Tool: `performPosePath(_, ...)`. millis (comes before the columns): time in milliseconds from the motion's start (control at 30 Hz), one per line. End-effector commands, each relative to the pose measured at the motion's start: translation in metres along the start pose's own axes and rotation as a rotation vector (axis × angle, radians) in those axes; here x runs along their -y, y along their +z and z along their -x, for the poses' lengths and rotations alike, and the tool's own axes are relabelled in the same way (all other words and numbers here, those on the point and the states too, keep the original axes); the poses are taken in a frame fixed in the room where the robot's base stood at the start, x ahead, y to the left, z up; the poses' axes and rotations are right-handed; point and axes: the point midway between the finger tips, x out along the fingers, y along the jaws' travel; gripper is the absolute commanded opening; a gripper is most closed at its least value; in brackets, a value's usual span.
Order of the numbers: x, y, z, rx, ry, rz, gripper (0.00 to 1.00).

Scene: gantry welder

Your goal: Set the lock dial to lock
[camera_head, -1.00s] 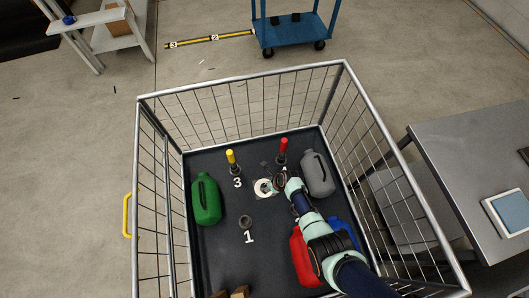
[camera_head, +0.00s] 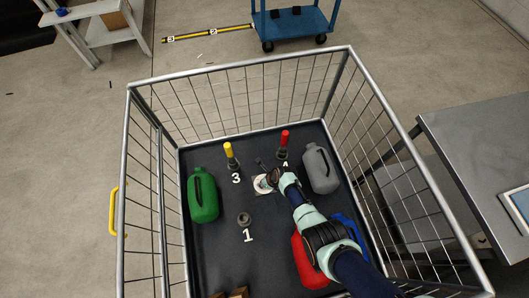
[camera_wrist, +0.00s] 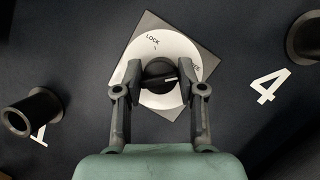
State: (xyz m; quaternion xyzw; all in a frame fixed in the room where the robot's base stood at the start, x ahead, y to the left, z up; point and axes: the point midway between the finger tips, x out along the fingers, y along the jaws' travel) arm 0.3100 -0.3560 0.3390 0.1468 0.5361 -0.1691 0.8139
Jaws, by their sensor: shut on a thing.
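The lock dial (camera_wrist: 185,50) is a white disc on a grey square plate on the dark floor of a wire cage. It shows in the head view (camera_head: 259,187), partly hidden by my arm. In the wrist view, the word LOCK is at its upper left and a partly hidden label is at its right. Its dark round knob (camera_wrist: 158,72) has a pale pointer mark on the right side, turned toward the right-hand label and away from LOCK. My gripper (camera_wrist: 158,76) is shut on the knob, one finger on each side; it also shows in the head view (camera_head: 268,179).
Yellow (camera_head: 229,152) and red (camera_head: 284,140) handles stand behind the dial at 3 and 4. A short dark post (camera_head: 244,219) is by 1. Green (camera_head: 202,195), grey (camera_head: 320,168) and red (camera_head: 308,260) jugs stand around. Wire cage walls (camera_head: 225,100) enclose everything.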

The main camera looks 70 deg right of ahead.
Motion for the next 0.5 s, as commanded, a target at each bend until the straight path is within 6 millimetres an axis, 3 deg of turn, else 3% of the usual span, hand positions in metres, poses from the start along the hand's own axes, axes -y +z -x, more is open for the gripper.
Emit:
performPosePath(167, 0.0004, -0.0002, -0.0001, -0.002, 0.008, 0.016, 0.04)
performPosePath(500, 0.001, 0.0004, -0.0007, -0.022, 0.133, 0.312, 0.04)
